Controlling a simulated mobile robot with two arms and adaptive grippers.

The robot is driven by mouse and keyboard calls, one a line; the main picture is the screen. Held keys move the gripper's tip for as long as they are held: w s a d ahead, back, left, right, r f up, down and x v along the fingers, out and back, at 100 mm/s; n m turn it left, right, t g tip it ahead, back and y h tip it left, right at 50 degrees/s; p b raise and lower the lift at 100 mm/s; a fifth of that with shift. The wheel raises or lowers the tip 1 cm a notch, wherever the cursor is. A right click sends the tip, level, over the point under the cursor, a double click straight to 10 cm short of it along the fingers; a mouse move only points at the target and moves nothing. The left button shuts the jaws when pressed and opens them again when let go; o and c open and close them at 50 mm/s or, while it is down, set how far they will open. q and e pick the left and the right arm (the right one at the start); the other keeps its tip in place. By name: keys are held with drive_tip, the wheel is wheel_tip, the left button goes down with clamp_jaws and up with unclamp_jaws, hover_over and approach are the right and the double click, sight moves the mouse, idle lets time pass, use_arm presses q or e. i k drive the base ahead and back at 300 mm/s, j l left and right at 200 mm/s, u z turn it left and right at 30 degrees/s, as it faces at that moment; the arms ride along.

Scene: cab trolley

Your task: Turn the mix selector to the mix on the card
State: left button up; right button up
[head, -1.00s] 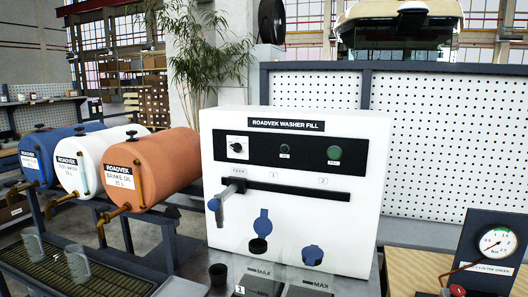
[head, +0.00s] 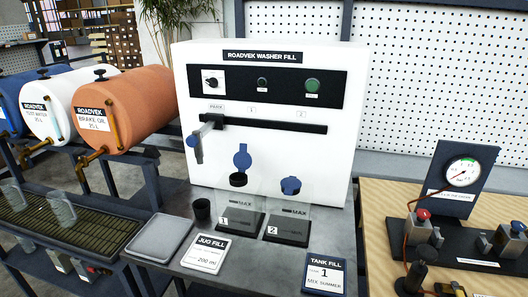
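The mix selector (head: 213,82) is a small black knob on a white square plate at the left of the black panel of the white washer fill machine (head: 330,165). The markings around the knob are too small to read. The tank fill card (head: 323,276) lies on the bench at the front right, dark with white print: it shows a 1 and "MIX SUMMER". A jug fill card (head: 206,254) beside it reads 200 ml. Neither of my grippers is in the head view.
A nozzle arm (head: 197,146) hangs at the PARK end of a slot. Two clear tanks numbered 1 (head: 237,210) and 2 (head: 290,215) stand before the machine, with blue caps. A black cup (head: 201,209) and grey tray (head: 160,238) are left. A gauge (head: 462,172) stands right.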

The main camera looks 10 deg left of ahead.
sight(212, 81)
drive_tip(key=i+l, duration=0.15)
drive_tip(key=l, duration=0.25)
drive_tip(key=i+l, duration=0.1)
drive_tip(key=l, duration=0.25)
drive_tip(key=i+l+u, duration=0.1)
drive_tip(key=l, duration=0.3)
